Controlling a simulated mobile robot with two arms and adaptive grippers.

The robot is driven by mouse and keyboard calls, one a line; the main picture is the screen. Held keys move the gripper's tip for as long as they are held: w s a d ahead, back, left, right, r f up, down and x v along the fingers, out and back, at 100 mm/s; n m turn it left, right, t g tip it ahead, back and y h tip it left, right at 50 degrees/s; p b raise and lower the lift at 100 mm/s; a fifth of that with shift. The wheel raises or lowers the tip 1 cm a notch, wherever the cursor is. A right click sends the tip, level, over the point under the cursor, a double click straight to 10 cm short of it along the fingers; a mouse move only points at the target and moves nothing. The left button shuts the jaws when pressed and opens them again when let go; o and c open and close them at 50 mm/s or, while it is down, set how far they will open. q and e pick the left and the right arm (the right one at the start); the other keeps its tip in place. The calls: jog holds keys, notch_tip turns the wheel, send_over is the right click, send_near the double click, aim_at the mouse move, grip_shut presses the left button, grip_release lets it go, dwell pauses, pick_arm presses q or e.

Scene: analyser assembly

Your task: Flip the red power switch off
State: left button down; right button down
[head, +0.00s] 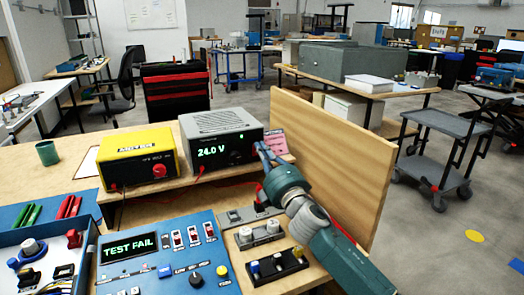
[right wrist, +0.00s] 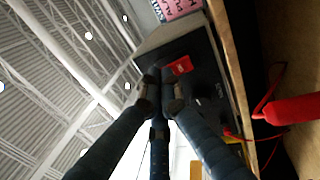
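The grey power supply (head: 222,140) stands on the wooden shelf, its display lit green with "24.0 V". The red power switch (right wrist: 180,66) shows on its dark front panel in the right wrist view; in the head view it is largely hidden behind my fingers. My right gripper (head: 263,150) is at the right end of that panel. In the right wrist view the fingertips (right wrist: 161,84) are drawn together, empty, just beside the red switch; I cannot tell whether they touch it. My left gripper is not in view.
A yellow meter box (head: 138,158) stands left of the supply. A wooden upright panel (head: 325,150) rises close to my right arm. A blue test panel (head: 165,255) reading "TEST FAIL" lies in front. A pink label card (head: 275,143) is behind my gripper.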

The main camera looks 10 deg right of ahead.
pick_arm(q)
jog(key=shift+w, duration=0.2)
pick_arm(e)
jog(key=shift+w+r, duration=0.25)
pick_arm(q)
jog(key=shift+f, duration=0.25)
pick_arm(e)
jog(key=v, duration=1.2)
